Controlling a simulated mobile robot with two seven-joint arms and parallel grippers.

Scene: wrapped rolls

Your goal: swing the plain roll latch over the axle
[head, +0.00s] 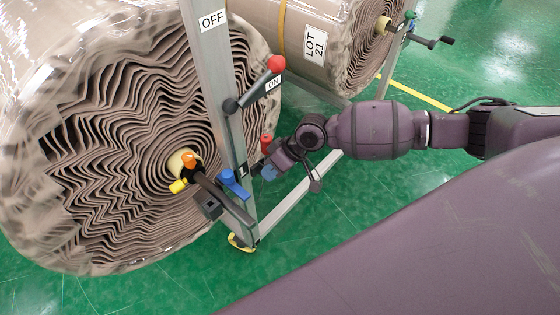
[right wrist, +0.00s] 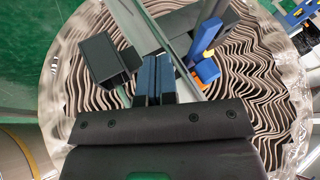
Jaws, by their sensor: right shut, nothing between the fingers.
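The plain roll (head: 110,150), brown and wrinkled at its end, fills the left of the head view. Its axle end sits near the yellowish core (head: 180,163). An orange knob (head: 189,159), a yellow piece (head: 178,186) and a dark bar (head: 230,205) are beside it. A blue latch-like piece (head: 234,184) is at the post; a blue piece also shows in the right wrist view (right wrist: 207,70). Which part is the latch is unclear. My right gripper (head: 268,172) is shut and empty, just right of the post; its blue fingers show in the right wrist view (right wrist: 158,78). My left gripper is out of view.
A grey post (head: 208,70) labelled OFF stands before the roll. A lever with a red ball (head: 276,63) and ON tag juts from it; a red knob (head: 266,143) is lower. A strapped LOT 21 roll (head: 335,65) with a crank (head: 430,42) is behind. Green floor (head: 480,70) is open at right.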

